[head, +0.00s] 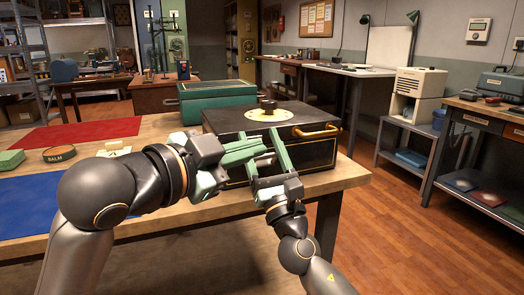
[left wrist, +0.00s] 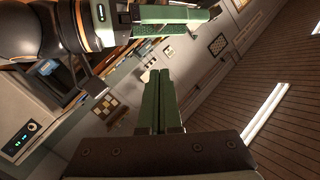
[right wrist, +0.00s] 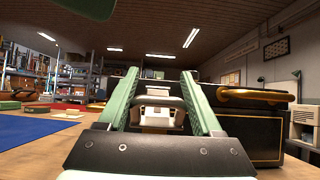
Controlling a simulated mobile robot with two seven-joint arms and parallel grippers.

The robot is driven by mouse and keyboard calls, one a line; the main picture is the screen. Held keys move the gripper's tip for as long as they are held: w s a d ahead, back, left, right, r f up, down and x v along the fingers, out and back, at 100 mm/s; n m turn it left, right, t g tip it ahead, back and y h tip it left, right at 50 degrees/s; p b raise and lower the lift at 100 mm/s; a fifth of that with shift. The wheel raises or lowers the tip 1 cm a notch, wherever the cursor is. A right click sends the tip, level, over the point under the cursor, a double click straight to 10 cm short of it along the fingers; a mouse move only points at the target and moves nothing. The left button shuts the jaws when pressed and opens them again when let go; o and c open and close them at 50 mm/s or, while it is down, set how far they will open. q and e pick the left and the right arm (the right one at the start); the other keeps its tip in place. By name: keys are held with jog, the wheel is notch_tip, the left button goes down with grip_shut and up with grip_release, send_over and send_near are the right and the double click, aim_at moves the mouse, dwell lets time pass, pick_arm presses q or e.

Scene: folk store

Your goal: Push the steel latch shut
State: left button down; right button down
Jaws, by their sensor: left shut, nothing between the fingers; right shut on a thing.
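A black box (head: 222,123) with gold trim stands at the table's right end. It has a brass handle (head: 316,131) on its side and a knobbed round plate (head: 269,114) on its lid. My left gripper (head: 247,152) is shut and empty before the box front; its closed fingers show in the left wrist view (left wrist: 160,80). My right gripper (head: 264,154) stands close to the front, fingers upward. I cannot tell whether this is the steel latch; my grippers hide much of the front.
A green case (head: 205,92) stands behind the box. A blue mat (head: 50,205), a red mat (head: 75,132), a round balm tin (head: 59,153) and a green block (head: 11,160) lie on the left. The floor right of the table is clear.

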pick_arm(q)
jog(key=s+r+m+g+y, duration=0.2)
jog(key=s+r+y, duration=0.2)
send_near(271, 155)
jog(key=d, duration=0.4)
jog(key=shift+m+y, duration=0.3)
jog(key=shift+m, duration=0.1)
jog(key=shift+w+a+f, duration=0.15)
jog(key=shift+w+f, duration=0.25)
jog(key=shift+w, duration=0.3)
jog(key=shift+w+a+f, duration=0.1)
jog(key=shift+w+f, duration=0.35)
jog(key=shift+w, duration=0.3)
jog(key=shift+w+a+f, duration=0.15)
jog(key=shift+w+f, duration=0.25)
jog(key=shift+w, duration=0.3)
